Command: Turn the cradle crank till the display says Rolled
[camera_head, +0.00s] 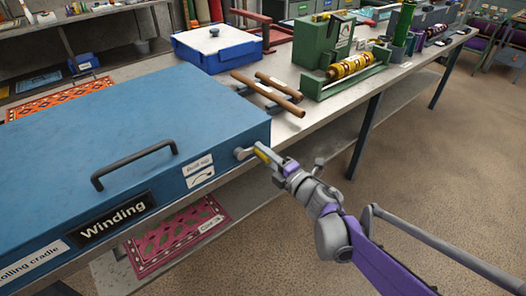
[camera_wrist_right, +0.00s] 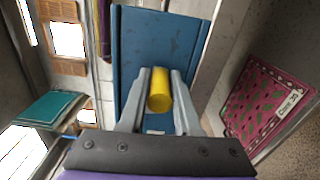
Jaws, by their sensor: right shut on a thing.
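The rolling cradle (camera_head: 110,130) is a large blue box with a black bar handle on top. Its front display (camera_head: 113,219) reads "Winding". The crank (camera_head: 245,153) sticks out of the cradle's right end, with a grey arm and a yellow grip. My right gripper (camera_head: 268,158) is at that end, shut on the yellow grip, which shows between its two fingers in the right wrist view (camera_wrist_right: 160,90). The crank arm is mostly hidden behind the grip in the wrist view. My left gripper is not in view.
A blue-and-white box (camera_head: 215,50), wooden rods (camera_head: 268,92) and a green machine with a yellow roll (camera_head: 350,66) stand on the bench behind. A pink rug (camera_head: 175,238) lies on the lower shelf. The floor to the right is open.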

